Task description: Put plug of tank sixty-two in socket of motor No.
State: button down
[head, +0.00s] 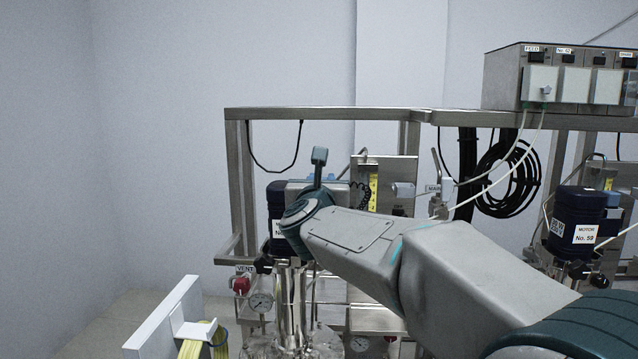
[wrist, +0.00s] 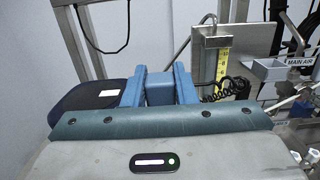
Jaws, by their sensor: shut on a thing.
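My gripper shows in the wrist view (wrist: 159,84), its two blue fingers shut on a squarish blue block (wrist: 159,90). I cannot tell for sure whether this block is the plug. In the head view my arm largely hides the gripper. A dark blue motor (head: 275,200) is right beside my gripper, its label partly covered by my arm. Its dark top shows left of the fingers in the wrist view (wrist: 92,95). No socket on this motor is clearly visible. Another dark blue motor, labelled No. 59 (head: 577,212), stands at the right.
A steel frame (head: 330,113) spans behind. A control box (head: 560,75) with a FEED label and white cables sits on it.

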jog(key=shift+f+b, duration=0.9)
jog(key=shift+b, duration=0.25)
jog(key=c, duration=1.2)
grip_release()
jog(key=shift+r, duration=0.1)
jog(key=shift+c, duration=0.2)
jog(key=shift+o, duration=0.7)
jog(key=shift+s+d, duration=0.1)
jog(key=shift+d, duration=0.15)
jog(key=shift+a, duration=0.2)
